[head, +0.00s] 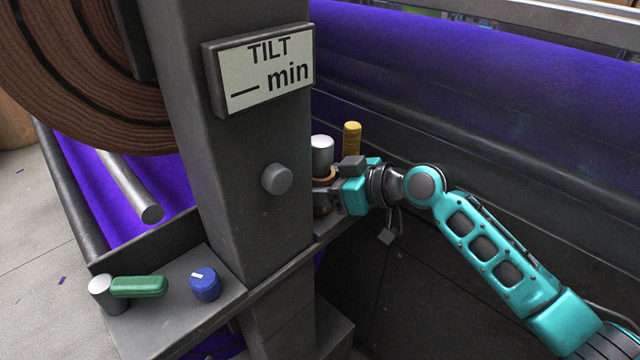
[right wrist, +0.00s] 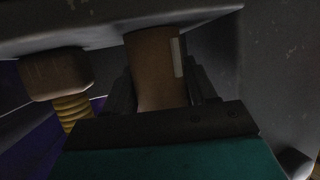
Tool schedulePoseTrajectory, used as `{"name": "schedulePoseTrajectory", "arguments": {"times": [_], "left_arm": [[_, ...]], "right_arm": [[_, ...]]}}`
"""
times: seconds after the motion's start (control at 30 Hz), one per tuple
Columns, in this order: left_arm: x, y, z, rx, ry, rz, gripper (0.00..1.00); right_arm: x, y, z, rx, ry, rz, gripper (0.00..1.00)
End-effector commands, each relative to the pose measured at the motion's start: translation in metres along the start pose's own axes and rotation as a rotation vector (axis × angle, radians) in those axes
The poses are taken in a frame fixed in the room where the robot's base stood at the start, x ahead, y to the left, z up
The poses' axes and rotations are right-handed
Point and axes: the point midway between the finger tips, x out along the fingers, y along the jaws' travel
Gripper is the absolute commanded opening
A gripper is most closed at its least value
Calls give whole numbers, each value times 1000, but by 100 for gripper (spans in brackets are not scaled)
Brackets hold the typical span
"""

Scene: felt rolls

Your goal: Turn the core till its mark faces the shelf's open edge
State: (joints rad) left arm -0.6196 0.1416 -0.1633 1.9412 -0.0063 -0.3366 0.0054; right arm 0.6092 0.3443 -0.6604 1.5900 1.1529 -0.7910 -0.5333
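The brown core (head: 323,183) stands on the narrow shelf (head: 331,229) to the right of the grey post, with a silver cylinder (head: 321,152) above it. In the right wrist view the core (right wrist: 156,75) has a pale upright strip, its mark (right wrist: 178,57), near its right edge. My right gripper (head: 326,197) is around the core, one finger against each side; its fingers also show in the right wrist view (right wrist: 161,92). The mark is hidden in the head view. My left gripper is not in view.
A green-handled crank (head: 138,287) and blue dial (head: 205,284) sit at the lower left.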

Motion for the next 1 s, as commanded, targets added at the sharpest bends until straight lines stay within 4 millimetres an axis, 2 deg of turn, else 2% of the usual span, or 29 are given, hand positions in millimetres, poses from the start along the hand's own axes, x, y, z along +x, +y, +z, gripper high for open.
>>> {"name": "schedulePoseTrajectory", "arguments": {"times": [0.03, 0.17, 0.37, 0.63, 0.77, 1.0], "left_arm": [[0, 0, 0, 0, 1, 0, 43], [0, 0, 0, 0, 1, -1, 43], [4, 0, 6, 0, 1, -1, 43], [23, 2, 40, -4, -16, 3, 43], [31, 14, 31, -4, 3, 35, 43], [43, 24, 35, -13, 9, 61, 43]], "right_arm": [[0, 0, 0, 0, 0, 0, 37], [0, 0, 0, 0, 0, 0, 26], [1, 0, 2, -7, 0, -14, 26], [3, 1, 6, -50, 2, -114, 26], [2, 1, 6, -81, 2, -189, 26], [2, 0, 4, -137, 3, -331, 26]]}}
